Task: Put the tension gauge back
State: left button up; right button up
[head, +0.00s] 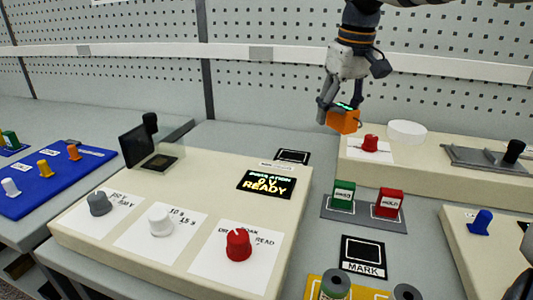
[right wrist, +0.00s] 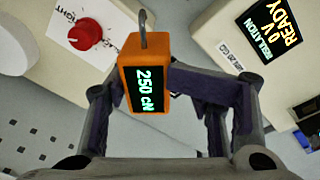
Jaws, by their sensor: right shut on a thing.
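The tension gauge is an orange box (head: 343,121) with a metal hook; its dark display reads "250 cN" in the right wrist view (right wrist: 143,87). My right gripper (head: 338,108) is shut on it and holds it in the air, behind the cream console and left of the red knob on the back-right unit. In the right wrist view the fingers (right wrist: 172,88) close on the box, and the hook points to the top of the picture. A black outlined pad (head: 292,156) lies bare behind the console's display, with a small label in front. My left gripper is not in view.
The cream console (head: 130,240) carries several knobs and a "READY" display (head: 266,184). The back-right unit has a red knob (head: 371,143) and a white disc (head: 407,132). Green (head: 343,195) and red (head: 389,202) blocks stand on a grey plate. A "MARK" pad (head: 363,252) lies nearer.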

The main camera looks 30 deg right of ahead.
jog(key=shift+w, duration=0.3)
jog(key=w+f+b, duration=0.1)
jog(key=w+f, duration=0.2)
jog(key=w, duration=0.1)
jog(key=w+f+b, duration=0.1)
jog(key=w+f, duration=0.2)
jog(key=w, duration=0.1)
jog(key=w+f+b, duration=0.2)
jog(key=w+f, duration=0.1)
jog(key=w, duration=0.2)
jog(key=shift+a+f, duration=0.3)
jog(key=shift+a, duration=0.1)
jog(key=f, duration=0.3)
jog(key=shift+w+f, duration=0.15)
jog(key=shift+w, duration=0.2)
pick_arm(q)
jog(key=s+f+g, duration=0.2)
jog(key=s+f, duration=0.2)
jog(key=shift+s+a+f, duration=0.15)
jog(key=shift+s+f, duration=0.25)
pick_arm(e)
jog(key=shift+s+a, duration=0.1)
jog(key=o, duration=1.7)
jog(key=shift+f, duration=0.15)
